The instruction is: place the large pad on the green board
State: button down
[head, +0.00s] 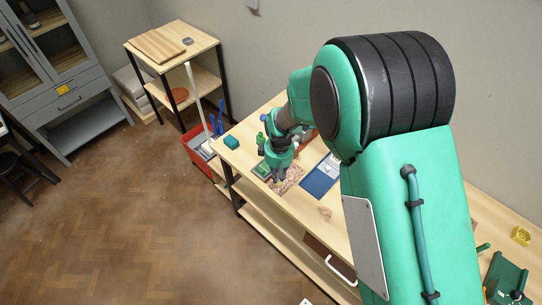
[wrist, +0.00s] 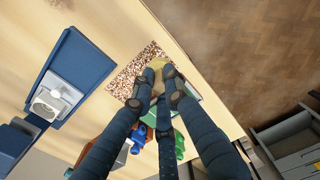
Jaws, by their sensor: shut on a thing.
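My gripper (head: 279,179) reaches down over the left part of the wooden table. In the wrist view, its dark blue fingers (wrist: 158,78) close on a rounded beige pad (wrist: 157,63), probably the large pad. The fingers hide most of it, and I cannot tell whether it touches anything below. The green board (head: 261,169) lies beside and partly behind my gripper; a green edge also shows by the fingers in the wrist view (wrist: 192,90). A brown speckled mat (head: 290,178) lies right beside the green board, and the pad overlaps its edge in the wrist view.
A blue board (head: 318,184) with a pale grey item on it lies right of the speckled mat; it also shows in the wrist view (wrist: 77,65). A teal block (head: 231,142) sits at the table's left corner. Bare wood lies along the front edge.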

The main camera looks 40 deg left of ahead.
jog(key=w+a, duration=0.2)
jog(key=a, duration=0.1)
jog(key=w+a+p, duration=0.1)
jog(key=w+a, duration=0.2)
jog(key=a, duration=0.1)
jog(key=w+a+f, duration=0.1)
jog(key=w+a, duration=0.1)
jog(key=a, duration=0.2)
jog(key=shift+w+f, duration=0.1)
jog(key=shift+w, duration=0.3)
jog(key=shift+f+p, duration=0.4)
jog(key=shift+f, duration=1.35)
jog(key=shift+f, duration=0.2)
jog(key=c, duration=1.7)
grip_release()
jog(key=shift+c, duration=0.2)
jog(key=shift+r, duration=0.2)
notch_tip(320, 180, up, 12)
jog(key=b, duration=0.1)
